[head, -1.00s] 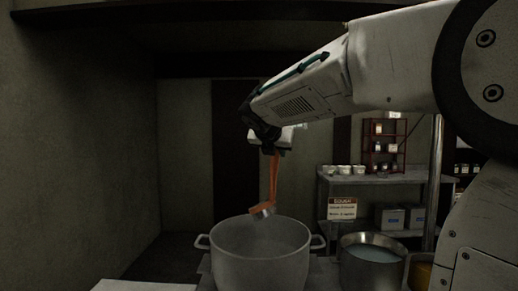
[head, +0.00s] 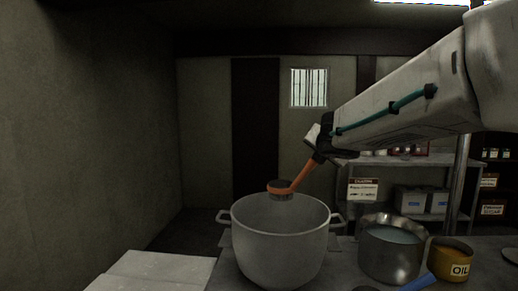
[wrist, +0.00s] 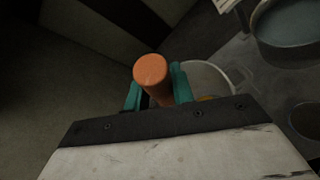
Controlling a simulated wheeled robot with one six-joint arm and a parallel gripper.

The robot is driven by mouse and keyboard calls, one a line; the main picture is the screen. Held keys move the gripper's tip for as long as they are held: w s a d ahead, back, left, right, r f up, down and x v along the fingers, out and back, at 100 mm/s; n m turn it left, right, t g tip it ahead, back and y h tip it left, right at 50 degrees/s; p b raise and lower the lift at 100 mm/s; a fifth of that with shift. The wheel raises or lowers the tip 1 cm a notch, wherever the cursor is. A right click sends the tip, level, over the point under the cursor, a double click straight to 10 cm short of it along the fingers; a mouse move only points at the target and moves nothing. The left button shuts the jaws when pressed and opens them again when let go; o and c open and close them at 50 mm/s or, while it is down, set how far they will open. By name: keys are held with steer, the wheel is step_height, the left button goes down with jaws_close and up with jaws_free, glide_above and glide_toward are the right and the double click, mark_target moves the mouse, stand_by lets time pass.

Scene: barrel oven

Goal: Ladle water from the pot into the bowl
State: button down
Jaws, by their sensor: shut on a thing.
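My gripper (head: 320,154) is shut on the orange handle of a ladle (head: 292,186). The ladle slants down to the left. Its cup appears just above the back rim of a large pale two-handled pot (head: 280,245); whether it holds water is not visible. In the wrist view the handle end (wrist: 152,70) stands up between the teal fingers (wrist: 156,95), with part of the pale pot (wrist: 243,77) behind. A steel vessel (head: 390,258) with bluish water stands right of the pot. I cannot tell which vessel is the bowl. The pot's inside is mostly hidden.
A yellow oil can (head: 450,262) stands right of the steel vessel. A blue-handled tool (head: 418,282) lies in front. A pale block (head: 155,270) is at front left. Shelves (head: 385,162) and a metal post (head: 458,185) stand behind at right.

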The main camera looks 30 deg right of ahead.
steer(key=shift+r, duration=1.85)
